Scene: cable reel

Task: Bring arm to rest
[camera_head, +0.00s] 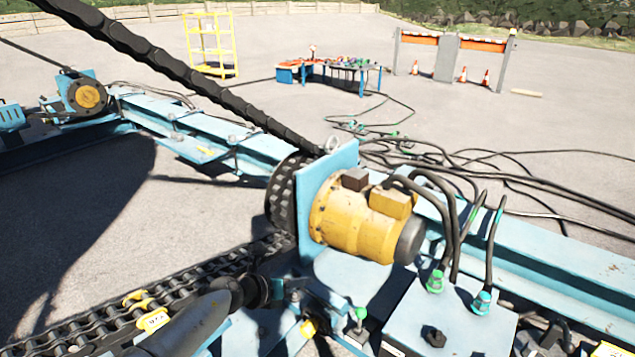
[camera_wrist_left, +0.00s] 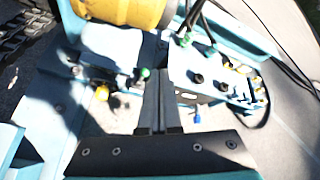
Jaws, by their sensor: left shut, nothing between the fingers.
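My left gripper (camera_head: 230,292) is a dark shape coming in low at the left of the head view, in front of the blue reel machine. In the left wrist view its two long black fingers (camera_wrist_left: 163,72) are together, with nothing between them. They point at the blue frame below the yellow motor (camera_wrist_left: 115,10). I cannot tell how far the tips are from the frame. My right gripper is in neither view.
The yellow motor (camera_head: 355,220) stands on the blue frame (camera_head: 560,270), with black cables looping into a connector box (camera_head: 440,312). A drag chain (camera_head: 150,298) runs at lower left. A thick black cable (camera_head: 190,80) crosses above. Beyond lies open paved ground with a table (camera_head: 340,66) and yellow shelf (camera_head: 210,45).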

